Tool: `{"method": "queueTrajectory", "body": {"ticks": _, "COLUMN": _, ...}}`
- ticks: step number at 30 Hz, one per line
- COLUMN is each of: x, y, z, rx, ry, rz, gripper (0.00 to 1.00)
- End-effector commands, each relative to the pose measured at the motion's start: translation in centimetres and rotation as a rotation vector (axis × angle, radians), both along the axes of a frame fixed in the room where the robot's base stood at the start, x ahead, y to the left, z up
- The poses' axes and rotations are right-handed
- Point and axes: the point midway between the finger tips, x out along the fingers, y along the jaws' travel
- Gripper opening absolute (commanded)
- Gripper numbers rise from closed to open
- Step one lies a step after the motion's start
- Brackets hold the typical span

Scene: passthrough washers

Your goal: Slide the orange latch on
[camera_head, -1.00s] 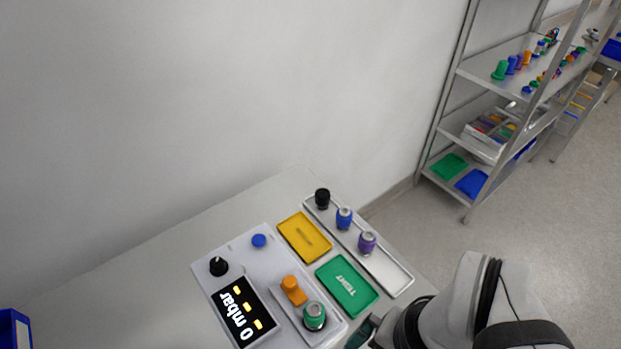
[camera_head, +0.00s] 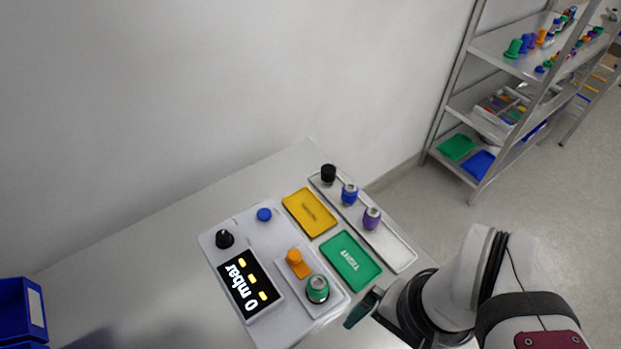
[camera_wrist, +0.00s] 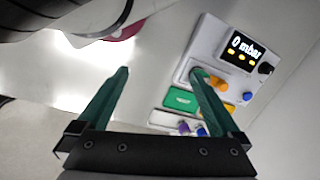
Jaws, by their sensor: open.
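The orange latch (camera_head: 298,263) is a small block with a raised round knob, on the grey test device (camera_head: 238,226). It sits just behind a green ringed fitting (camera_head: 317,289). In the wrist view the orange latch (camera_wrist: 217,82) shows beyond the right finger, which partly covers the fitting beside it. My gripper (camera_wrist: 158,75) is open with dark green fingers and nothing between them. In the head view my gripper (camera_head: 362,308) is at the device's right front corner, apart from the latch.
The device has a "0 mbar" display (camera_head: 249,284), a black knob (camera_head: 225,239) and a blue button (camera_head: 264,214). A yellow tray (camera_head: 309,213) and a green "TIGHT" tray (camera_head: 351,261) lie beside it. A metal rack (camera_head: 393,244) holds black, blue and purple fittings. A blue bin (camera_head: 22,308) stands left.

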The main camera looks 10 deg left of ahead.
Motion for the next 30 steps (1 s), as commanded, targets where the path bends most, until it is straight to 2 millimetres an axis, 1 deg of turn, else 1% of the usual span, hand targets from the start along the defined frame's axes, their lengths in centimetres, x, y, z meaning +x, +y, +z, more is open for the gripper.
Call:
{"method": "queueTrajectory", "body": {"ticks": 6, "x": 0.0, "y": 0.0, "z": 0.0, "rx": 0.0, "ry": 0.0, "rz": 0.0, "gripper": 1.0}}
{"method": "queueTrajectory", "body": {"ticks": 8, "x": 0.2, "y": 0.0, "z": 0.1, "rx": -0.002, "ry": -0.001, "rz": 0.009, "gripper": 0.89}}
{"method": "queueTrajectory", "body": {"ticks": 9, "x": 1.1, "y": 0.3, "z": 0.4, "rx": -0.006, "ry": -0.001, "rz": 0.045, "gripper": 0.82}}
{"method": "queueTrajectory", "body": {"ticks": 11, "x": 3.7, "y": 1.2, "z": 1.3, "rx": -0.019, "ry": -0.008, "rz": 0.147, "gripper": 0.71}}
{"method": "queueTrajectory", "body": {"ticks": 12, "x": 6.2, "y": 2.4, "z": 1.8, "rx": -0.032, "ry": -0.015, "rz": 0.242, "gripper": 0.67}}
{"method": "queueTrajectory", "body": {"ticks": 14, "x": 10.0, "y": 4.9, "z": 2.2, "rx": -0.051, "ry": -0.03, "rz": 0.394, "gripper": 0.67}}
{"method": "queueTrajectory", "body": {"ticks": 15, "x": 12.1, "y": 6.8, "z": 2.1, "rx": -0.063, "ry": -0.04, "rz": 0.488, "gripper": 0.67}}
{"method": "queueTrajectory", "body": {"ticks": 17, "x": 14.8, "y": 9.8, "z": 1.6, "rx": -0.078, "ry": -0.058, "rz": 0.612, "gripper": 0.67}}
{"method": "queueTrajectory", "body": {"ticks": 18, "x": 16.1, "y": 11.6, "z": 1.2, "rx": -0.085, "ry": -0.067, "rz": 0.677, "gripper": 0.67}}
{"method": "queueTrajectory", "body": {"ticks": 19, "x": 16.7, "y": 12.7, "z": 0.9, "rx": -0.089, "ry": -0.072, "rz": 0.717, "gripper": 0.67}}
{"method": "queueTrajectory", "body": {"ticks": 21, "x": 17.8, "y": 14.5, "z": 0.3, "rx": -0.096, "ry": -0.082, "rz": 0.777, "gripper": 0.67}}
{"method": "queueTrajectory", "body": {"ticks": 23, "x": 18.1, "y": 15.1, "z": -0.2, "rx": -0.099, "ry": -0.086, "rz": 0.798, "gripper": 0.67}}
{"method": "queueTrajectory", "body": {"ticks": 25, "x": 18.1, "y": 15.1, "z": -1.3, "rx": -0.099, "ry": -0.084, "rz": 0.801, "gripper": 0.67}}
{"method": "queueTrajectory", "body": {"ticks": 26, "x": 18.0, "y": 15.1, "z": -2.0, "rx": -0.1, "ry": -0.083, "rz": 0.8, "gripper": 0.67}}
{"method": "queueTrajectory", "body": {"ticks": 29, "x": 17.9, "y": 15.2, "z": -4.9, "rx": -0.1, "ry": -0.081, "rz": 0.799, "gripper": 0.67}}
{"method": "queueTrajectory", "body": {"ticks": 30, "x": 17.9, "y": 15.2, "z": -6.1, "rx": -0.099, "ry": -0.081, "rz": 0.798, "gripper": 0.67}}
